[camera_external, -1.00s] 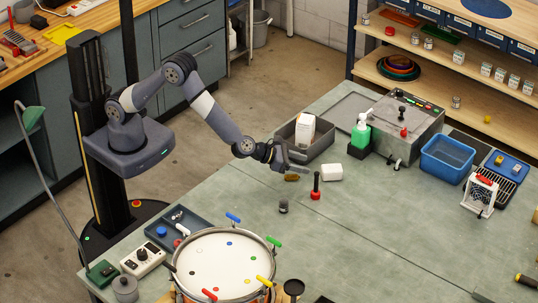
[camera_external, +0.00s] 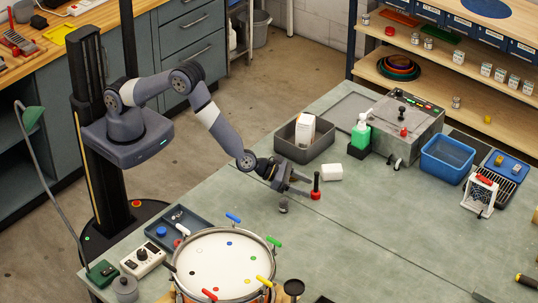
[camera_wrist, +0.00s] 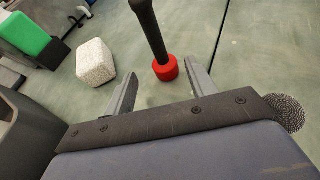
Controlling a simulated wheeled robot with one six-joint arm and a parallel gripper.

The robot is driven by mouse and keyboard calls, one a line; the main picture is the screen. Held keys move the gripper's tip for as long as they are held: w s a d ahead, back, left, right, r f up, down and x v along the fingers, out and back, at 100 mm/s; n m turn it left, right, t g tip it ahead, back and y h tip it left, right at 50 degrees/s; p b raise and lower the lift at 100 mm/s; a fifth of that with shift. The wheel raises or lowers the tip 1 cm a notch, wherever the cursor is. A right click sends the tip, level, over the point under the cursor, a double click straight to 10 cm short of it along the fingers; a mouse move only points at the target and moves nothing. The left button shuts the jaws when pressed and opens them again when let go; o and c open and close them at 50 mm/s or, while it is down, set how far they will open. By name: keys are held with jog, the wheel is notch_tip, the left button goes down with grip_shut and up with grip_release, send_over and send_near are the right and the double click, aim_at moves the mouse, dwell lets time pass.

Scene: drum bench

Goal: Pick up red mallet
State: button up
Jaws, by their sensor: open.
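The red mallet (camera_external: 316,194) stands upright on the green bench top, its red head down and its black handle up. In the wrist view the red head (camera_wrist: 165,68) lies ahead of my gripper (camera_wrist: 163,82), between the lines of the two fingers and nearer the right one. My gripper also shows in the external view (camera_external: 303,187), low over the bench just left of the mallet. The fingers are apart with nothing between them. I cannot tell whether a finger touches the mallet.
A white block (camera_external: 332,172) stands behind the mallet. A small dark knurled cylinder (camera_external: 283,207) is just left and in front, near the right finger. The drum (camera_external: 222,262) is in front.

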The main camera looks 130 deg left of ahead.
aim_at(313, 190)
jog(key=shift+w+a+f+p, duration=0.1)
jog(key=shift+w+a+p, duration=0.05)
jog(key=shift+w+p, duration=0.35)
jog(key=shift+p+x, duration=0.9)
jog(key=shift+x, duration=1.2)
jog(key=c, duration=1)
